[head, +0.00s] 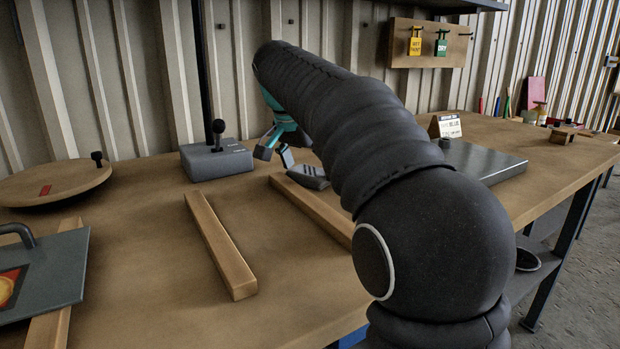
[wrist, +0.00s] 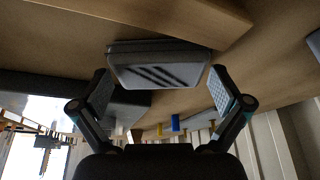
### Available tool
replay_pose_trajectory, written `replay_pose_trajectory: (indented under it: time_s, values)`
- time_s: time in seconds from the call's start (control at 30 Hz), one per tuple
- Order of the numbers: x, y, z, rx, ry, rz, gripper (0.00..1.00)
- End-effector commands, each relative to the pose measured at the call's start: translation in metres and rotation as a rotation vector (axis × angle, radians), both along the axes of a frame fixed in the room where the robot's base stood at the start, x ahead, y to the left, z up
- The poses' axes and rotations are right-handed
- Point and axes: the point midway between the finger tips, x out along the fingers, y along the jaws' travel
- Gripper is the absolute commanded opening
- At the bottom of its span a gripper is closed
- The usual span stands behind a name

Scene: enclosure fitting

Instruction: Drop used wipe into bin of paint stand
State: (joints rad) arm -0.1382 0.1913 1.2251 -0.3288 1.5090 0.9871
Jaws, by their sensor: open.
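My gripper (head: 274,154) is open above the workbench. In the wrist view its two fingers (wrist: 160,90) are spread apart, with a small grey block-like thing with dark stripes (wrist: 160,70) beyond and between their tips, apparently not gripped. In the head view this striped grey thing (head: 309,177) lies on the bench just right of the gripper. I cannot tell whether it is the used wipe. No wipe is clearly seen elsewhere. A dark round-rimmed container (head: 527,260) shows low at the right beside the bench, partly hidden by my arm; I cannot tell whether it is the bin.
A grey box with a black knob (head: 217,160) stands at the back. A round wooden board (head: 55,183) and a handled grey panel (head: 45,275) are at left. A grey slab (head: 485,162) is at right.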

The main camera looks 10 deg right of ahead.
Motion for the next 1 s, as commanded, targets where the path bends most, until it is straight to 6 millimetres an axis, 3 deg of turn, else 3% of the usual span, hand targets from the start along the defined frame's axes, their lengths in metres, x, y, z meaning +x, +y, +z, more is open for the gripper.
replay_pose_trajectory:
  time_s: [0.13,0.23,0.37,0.67,1.0]
  values:
    - [0.000,0.000,0.000,0.000,0.000,0.000,0.97]
    - [0.000,0.000,0.000,0.000,0.000,0.000,0.72]
    - [0.000,0.000,0.000,0.000,0.000,0.000,0.65]
    - [0.000,0.000,0.003,-0.001,0.001,0.000,0.65]
    - [0.000,-0.001,0.022,0.000,0.000,-0.002,0.65]
